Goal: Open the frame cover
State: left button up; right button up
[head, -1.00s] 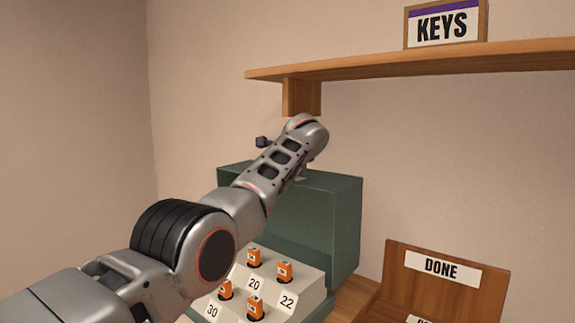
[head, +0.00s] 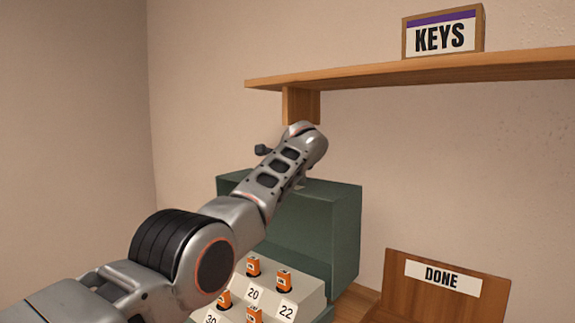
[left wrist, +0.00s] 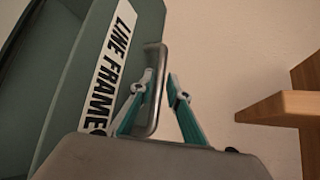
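The green line frame cover (head: 322,225) stands behind a sloped white panel in the head view. In the left wrist view the green cover (left wrist: 140,20) carries a white "LINE FRAME" label (left wrist: 106,70) and a metal bar handle (left wrist: 158,75). My left gripper (left wrist: 160,76) is open, one finger on each side of the handle. The left finger overlaps the bar in the picture; I cannot tell if it touches. A gap shows between the right finger and the bar. In the head view my arm hides this gripper. My right gripper is not in view.
Several orange plugs (head: 253,267) stand on the numbered panel (head: 305,285). A wooden shelf (head: 420,69) with a KEYS sign (head: 440,37) hangs above, its bracket (head: 300,104) close to my left arm. A wooden DONE holder (head: 400,285) stands at right.

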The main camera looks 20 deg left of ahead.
pick_arm(q)
jog(key=shift+d, duration=0.15)
jog(key=shift+s+d+r, duration=0.1)
jog(key=shift+s+d, duration=0.1)
jog(key=shift+s, duration=0.05)
jog(key=shift+s+d+r, duration=0.2)
jog(key=shift+s, duration=0.45)
jog(key=v, duration=0.9)
jog(key=shift+s+d+r, duration=0.1)
jog(key=shift+s+r, duration=0.15)
jog(key=shift+s, duration=0.1)
